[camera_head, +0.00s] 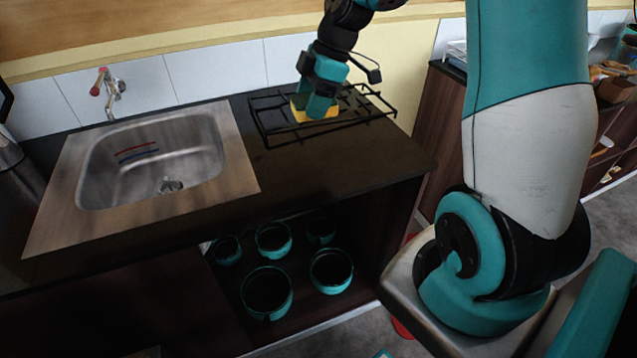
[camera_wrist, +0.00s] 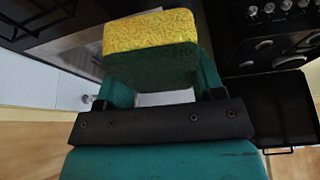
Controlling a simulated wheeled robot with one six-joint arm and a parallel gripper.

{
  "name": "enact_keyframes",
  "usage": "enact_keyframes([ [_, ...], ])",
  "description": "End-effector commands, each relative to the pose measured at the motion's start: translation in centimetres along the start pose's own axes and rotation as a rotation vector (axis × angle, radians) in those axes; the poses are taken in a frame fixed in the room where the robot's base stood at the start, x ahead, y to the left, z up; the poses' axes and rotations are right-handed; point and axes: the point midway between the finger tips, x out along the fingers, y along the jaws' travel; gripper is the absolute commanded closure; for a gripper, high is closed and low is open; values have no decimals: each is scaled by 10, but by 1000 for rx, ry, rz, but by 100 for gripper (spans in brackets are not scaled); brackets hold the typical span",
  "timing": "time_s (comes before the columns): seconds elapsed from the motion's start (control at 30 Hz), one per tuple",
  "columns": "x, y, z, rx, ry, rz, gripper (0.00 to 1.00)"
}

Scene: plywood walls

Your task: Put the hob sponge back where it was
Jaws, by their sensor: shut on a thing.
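The sponge is yellow on one side and dark green on the other. In the wrist view the sponge (camera_wrist: 150,33) sits between my gripper's two teal fingers (camera_wrist: 155,75), which are shut on it. In the head view my gripper (camera_head: 318,108) points down over the left part of the black hob grate (camera_head: 275,133), on the dark counter. Yellow edges of the sponge (camera_head: 299,113) show around the fingers. I cannot tell whether the sponge touches the grate or hangs just above it.
A steel sink (camera_head: 150,165) with a tap (camera_head: 110,90) is left of the hob. Dark counter (camera_head: 340,165) in front of the hob is bare. Several teal pots (camera_head: 332,270) stand on the shelf below. A tiled wall (camera_head: 215,72) is behind. Shelves with goods (camera_head: 610,90) are at right.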

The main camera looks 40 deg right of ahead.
Motion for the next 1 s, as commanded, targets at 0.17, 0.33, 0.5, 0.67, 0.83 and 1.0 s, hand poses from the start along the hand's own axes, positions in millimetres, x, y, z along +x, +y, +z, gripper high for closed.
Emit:
enact_keyframes([
  [0.17,1,-3,8,-73,2,-39,68],
  [0.33,41,-4,24,-72,1,-44,68],
  [0.5,86,-5,43,-72,1,-44,68],
  [0.67,120,-5,57,-72,0,-40,68],
  [0.83,137,-3,64,-74,0,-36,68],
  [1.0,157,-4,73,-72,0,-38,68],
])
